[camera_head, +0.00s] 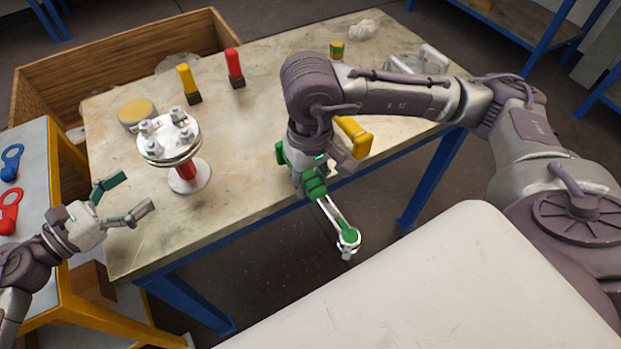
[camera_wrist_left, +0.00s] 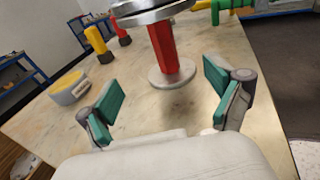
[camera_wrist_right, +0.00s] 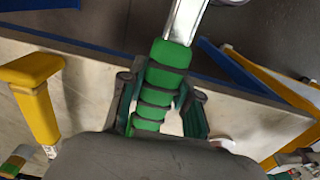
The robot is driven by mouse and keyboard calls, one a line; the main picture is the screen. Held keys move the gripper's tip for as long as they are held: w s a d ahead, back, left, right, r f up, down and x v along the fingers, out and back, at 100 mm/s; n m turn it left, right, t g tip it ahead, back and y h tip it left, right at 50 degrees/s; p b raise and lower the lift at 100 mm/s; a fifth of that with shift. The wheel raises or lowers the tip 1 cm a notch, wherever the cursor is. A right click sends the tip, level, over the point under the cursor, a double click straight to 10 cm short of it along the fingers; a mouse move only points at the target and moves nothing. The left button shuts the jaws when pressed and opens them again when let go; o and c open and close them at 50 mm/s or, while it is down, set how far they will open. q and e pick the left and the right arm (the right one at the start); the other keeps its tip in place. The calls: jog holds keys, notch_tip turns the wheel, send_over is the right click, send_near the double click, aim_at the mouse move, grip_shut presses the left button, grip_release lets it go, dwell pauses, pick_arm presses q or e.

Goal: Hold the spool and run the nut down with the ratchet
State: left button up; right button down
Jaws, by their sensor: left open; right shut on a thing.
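The spool (camera_head: 187,170) stands upright on the table, with a red body, a round base and a bolted flange (camera_head: 169,138) on top with several nuts. In the left wrist view its red body (camera_wrist_left: 167,50) is ahead, between and beyond the fingers. My left gripper (camera_head: 122,202) is open and empty, left of and nearer than the spool, apart from it. My right gripper (camera_head: 305,172) is shut on the green handle of the ratchet (camera_head: 338,217), whose head hangs past the table's front edge. The green handle (camera_wrist_right: 160,85) also shows between the fingers in the right wrist view.
A red-handled tool (camera_head: 235,67), a yellow one (camera_head: 188,82) and a round yellow-topped tin (camera_head: 137,113) are farther back. A side table (camera_head: 32,180) holds blue and red tools. The table's middle is clear.

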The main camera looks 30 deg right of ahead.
aim_at(184, 178)
pick_arm(q)
jog(key=shift+s+d+r, duration=0.15)
jog(key=shift+d+r, duration=0.05)
jog(key=shift+d, duration=0.35)
pick_arm(e)
jog(key=shift+s+r, duration=0.25)
jog(key=shift+r, duration=0.25)
pick_arm(q)
jog(key=p+x, duration=0.2)
jog(key=x, duration=0.2)
jog(key=shift+d, duration=0.35)
pick_arm(e)
jog(key=shift+r, duration=0.7)
pick_arm(q)
jog(key=b+x, duration=0.1)
jog(key=x, duration=0.2)
pick_arm(e)
jog(key=shift+s+f, duration=0.1)
jog(key=shift+f, duration=0.35)
pick_arm(q)
jog(key=shift+w+d+f, duration=0.1)
jog(key=shift+w+d, duration=0.15)
jog(key=shift+d, duration=0.25)
pick_arm(e)
jog(key=shift+f, duration=0.1)
pick_arm(q)
jog(key=c, duration=1.6)
